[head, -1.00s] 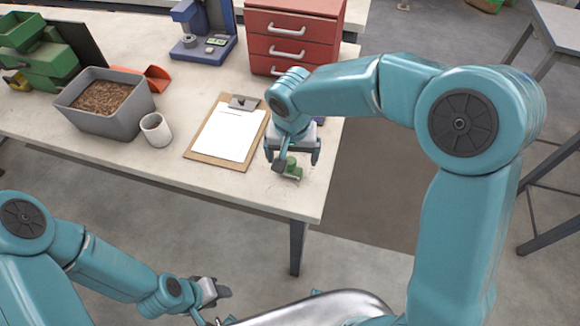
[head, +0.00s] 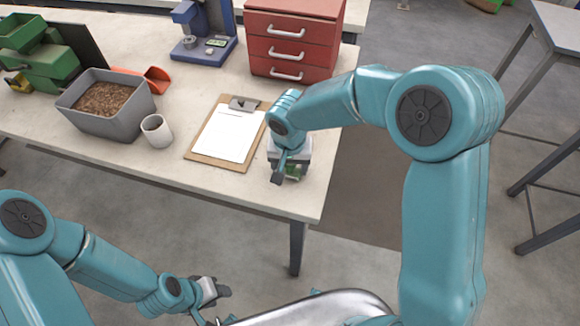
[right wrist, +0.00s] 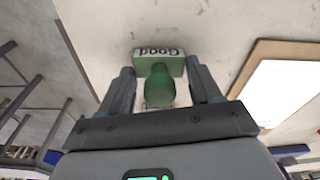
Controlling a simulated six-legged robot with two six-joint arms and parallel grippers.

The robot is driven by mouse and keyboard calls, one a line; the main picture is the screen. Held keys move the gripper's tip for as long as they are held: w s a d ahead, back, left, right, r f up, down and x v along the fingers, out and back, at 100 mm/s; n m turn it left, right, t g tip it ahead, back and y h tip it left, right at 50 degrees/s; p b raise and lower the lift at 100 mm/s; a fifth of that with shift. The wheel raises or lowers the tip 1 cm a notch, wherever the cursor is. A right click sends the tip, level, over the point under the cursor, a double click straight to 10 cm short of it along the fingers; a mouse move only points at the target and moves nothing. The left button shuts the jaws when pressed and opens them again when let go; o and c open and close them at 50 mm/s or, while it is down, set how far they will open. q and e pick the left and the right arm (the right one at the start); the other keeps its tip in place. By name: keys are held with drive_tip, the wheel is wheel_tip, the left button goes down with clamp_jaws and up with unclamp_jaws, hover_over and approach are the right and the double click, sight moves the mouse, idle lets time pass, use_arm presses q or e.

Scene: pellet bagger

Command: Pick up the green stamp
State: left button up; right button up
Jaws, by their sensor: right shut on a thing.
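The green stamp (right wrist: 158,88) stands near the right front edge of the bench, with a rounded green handle and a block marked "Good" in the right wrist view. In the head view the stamp (head: 294,170) is mostly hidden by my right gripper (head: 288,172). My right gripper (right wrist: 163,85) points down at it, its fingers on both sides, shut on the stamp. My left gripper (head: 215,291) is at the bottom, away from the bench and well clear of the stamp; its finger opening is too small to judge.
A clipboard (head: 228,133) with white paper lies just left of the stamp. A white cup (head: 156,131) and a grey bin of pellets (head: 118,128) stand farther left. Red drawers (head: 293,42) and a blue device (head: 204,35) stand behind. The bench edge is close on the right.

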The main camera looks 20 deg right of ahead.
drive_tip(key=shift+r, duration=0.1)
drive_tip(key=shift+w+r, duration=0.1)
drive_tip(key=shift+r, duration=0.1)
wheel_tip(320, 180, up, 19)
drive_tip(key=shift+r, duration=0.2)
drive_tip(key=o, duration=0.3)
drive_tip(key=shift+c, duration=0.9)
drive_tip(key=shift+o, duration=0.4)
drive_tip(key=shift+w, duration=0.1)
